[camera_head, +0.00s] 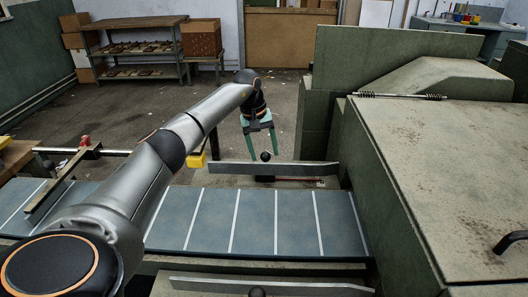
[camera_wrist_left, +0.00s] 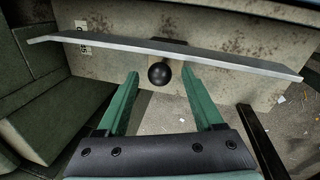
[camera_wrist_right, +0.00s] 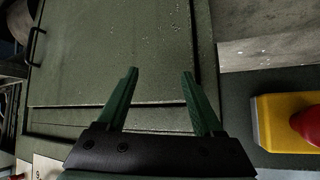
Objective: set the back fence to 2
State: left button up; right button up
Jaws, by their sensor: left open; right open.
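The back fence (camera_head: 228,168) is a long grey metal bar beyond the belt in the head view, with a round black knob (camera_head: 265,156) at its middle. It also spans the top of the left wrist view (camera_wrist_left: 230,60). My left gripper (camera_head: 262,153) is open and points down at the knob. In the left wrist view the knob (camera_wrist_left: 158,73) sits between the two fingertips, with a gap on each side. A small marked label (camera_wrist_left: 83,35) shows by the fence; I cannot read a setting. My right gripper (camera_wrist_right: 160,74) is open and empty before a green panel.
The blue belt (camera_head: 255,215) with white lines runs in front of the back fence. A second fence (camera_head: 215,284) is at the near edge. The green machine housing (camera_head: 450,170) blocks the right side. A yellow box with a red button (camera_wrist_right: 285,120) is near my right gripper.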

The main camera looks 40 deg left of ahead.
pick_arm(q)
notch_tip(320, 180, up, 11)
jog(key=s+a+p, duration=0.1)
jog(key=shift+s+a+r+p, duration=0.2)
jog(key=shift+s+a+p, duration=0.1)
jog(key=shift+s, duration=0.1)
jog(key=shift+s+d, duration=0.1)
dwell(0.3)
